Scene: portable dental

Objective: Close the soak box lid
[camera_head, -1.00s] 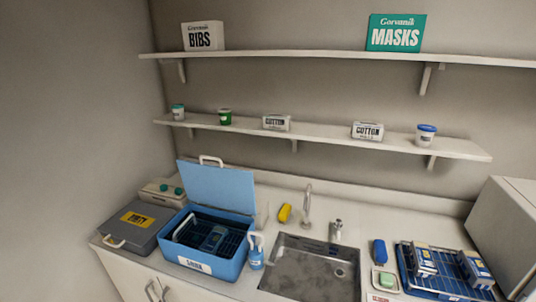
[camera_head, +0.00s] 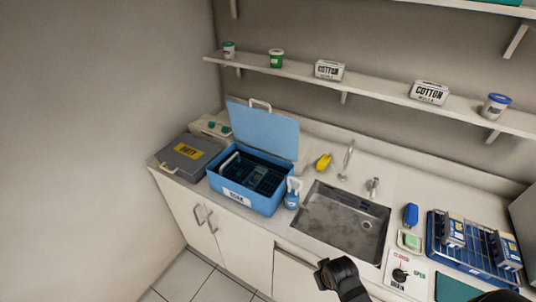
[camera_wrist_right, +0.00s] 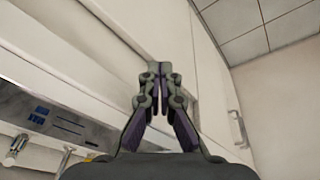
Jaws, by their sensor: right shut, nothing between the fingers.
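The soak box (camera_head: 262,203) is a blue box with a white label, standing on the counter left of the sink. Its blue lid (camera_head: 265,132) stands up open at the back, with a white handle (camera_head: 260,103) at its top edge. A dark wire basket (camera_head: 262,172) sits inside the box. My right gripper (camera_head: 324,272) shows at the bottom of the head view, low in front of the counter and well away from the lid. In the right wrist view its fingers (camera_wrist_right: 155,72) meet at the tips with nothing held. My left gripper is out of view.
A grey box with a yellow label (camera_head: 185,158) stands left of the soak box. A blue-and-white bottle (camera_head: 292,194) stands at its right front corner, beside the sink (camera_head: 342,222). A shelf (camera_head: 380,92) runs above. A blue rack (camera_head: 470,250) stands at the right.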

